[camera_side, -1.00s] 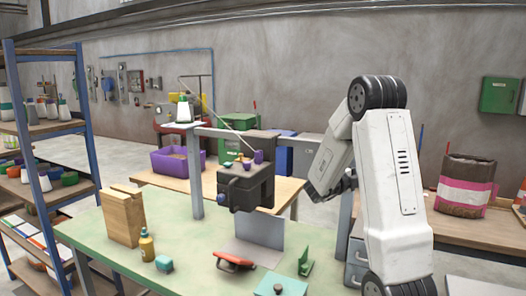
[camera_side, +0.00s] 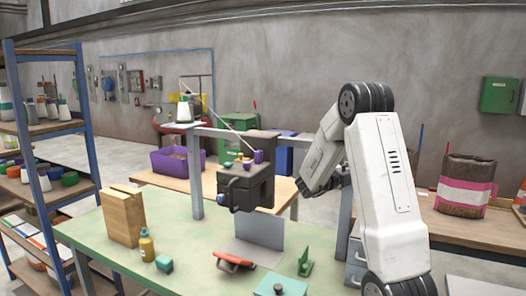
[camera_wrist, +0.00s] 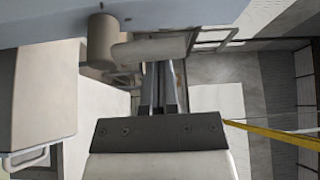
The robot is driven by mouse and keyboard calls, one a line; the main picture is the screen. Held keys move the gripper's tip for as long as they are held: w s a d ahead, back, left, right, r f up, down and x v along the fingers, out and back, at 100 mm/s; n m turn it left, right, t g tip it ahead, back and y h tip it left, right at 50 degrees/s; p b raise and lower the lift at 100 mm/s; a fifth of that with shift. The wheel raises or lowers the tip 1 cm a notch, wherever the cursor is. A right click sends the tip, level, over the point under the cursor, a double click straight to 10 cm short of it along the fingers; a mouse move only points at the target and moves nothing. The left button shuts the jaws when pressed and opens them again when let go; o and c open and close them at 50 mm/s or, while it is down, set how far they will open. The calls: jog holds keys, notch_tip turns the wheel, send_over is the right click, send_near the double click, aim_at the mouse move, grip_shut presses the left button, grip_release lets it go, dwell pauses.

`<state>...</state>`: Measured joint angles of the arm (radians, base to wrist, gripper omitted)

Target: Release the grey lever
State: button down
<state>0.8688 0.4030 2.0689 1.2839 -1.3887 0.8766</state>
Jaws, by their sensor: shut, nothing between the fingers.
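In the wrist view, my gripper (camera_wrist: 162,82) shows as two narrow dark fingers close together, shut and empty. A short grey-beige bar (camera_wrist: 150,48), which looks like the grey lever, crosses the picture just at the fingertips. It joins a rounded grey-brown knob or pivot (camera_wrist: 102,40) under a pale blue-grey surface (camera_wrist: 130,18). I cannot tell whether the fingers touch the bar. In the side view, the dark bagger head (camera_side: 247,186) hangs over the green table, with small coloured knobs on top. No grey lever can be made out there, and my fingertips are not clearly visible.
The green table (camera_side: 190,235) holds a wooden block (camera_side: 122,216), a yellow bottle (camera_side: 147,245), a red-handled tool (camera_side: 235,262) and a green bracket (camera_side: 305,264). A grey upright post stands by my arm. In the wrist view, a pale cabinet (camera_wrist: 40,95) fills the left.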

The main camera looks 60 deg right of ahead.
jog(key=shift+w+r+n+h, duration=0.1)
jog(key=shift+w+n+h, duration=0.2)
jog(key=shift+n, duration=0.3)
jog(key=shift+w+n+h, duration=0.2)
jog(key=shift+n+h, duration=0.1)
jog(key=shift+n, duration=0.3)
jog(key=shift+w+f+n+t+h, duration=0.25)
jog(key=shift+w+n+h, duration=0.4)
jog(key=shift+n, duration=0.7)
jog(key=shift+w+f+n+t+h, duration=0.15)
jog(key=shift+w+f+n+h, duration=0.35)
jog(key=shift+n, duration=0.8)
jog(key=shift+w+f+n+t+h, duration=0.2)
jog(key=shift+w+n+h, duration=0.55)
jog(key=shift+n, duration=0.6)
jog(key=shift+f, duration=0.1)
jog(key=shift+r, duration=0.2)
jog(key=a+f, duration=0.1)
jog(key=a, duration=0.8)
jog(key=shift+w+a+f, duration=0.2)
jog(key=shift+w, duration=0.05)
